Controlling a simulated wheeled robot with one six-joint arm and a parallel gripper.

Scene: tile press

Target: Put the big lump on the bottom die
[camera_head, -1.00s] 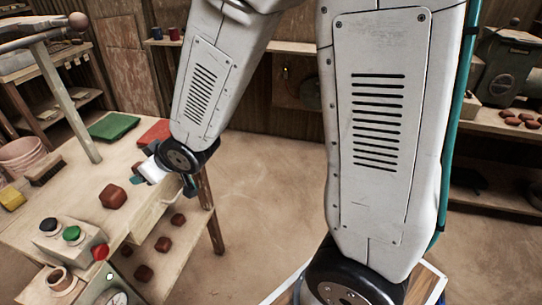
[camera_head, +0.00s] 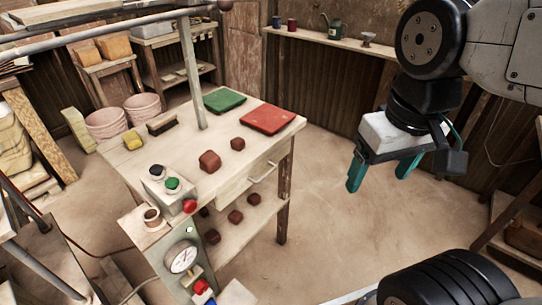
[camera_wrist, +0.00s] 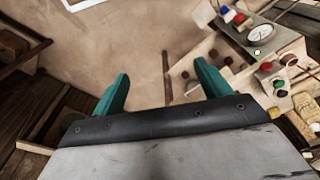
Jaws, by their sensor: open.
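The big lump (camera_head: 210,161), reddish brown and blocky, sits on the wooden table (camera_head: 135,167) behind the button box. A smaller lump (camera_head: 238,143) of the same colour lies behind it to the right. My gripper (camera_head: 381,172) has teal fingers and hangs over the floor to the right of the table, well apart from both lumps. Its fingers are spread with nothing between them, as the wrist view also shows (camera_wrist: 162,80). I cannot make out the bottom die in these views.
A button box (camera_head: 168,188) and gauge (camera_head: 182,257) are at the front. Several lumps rest on the lower shelf (camera_head: 232,240).

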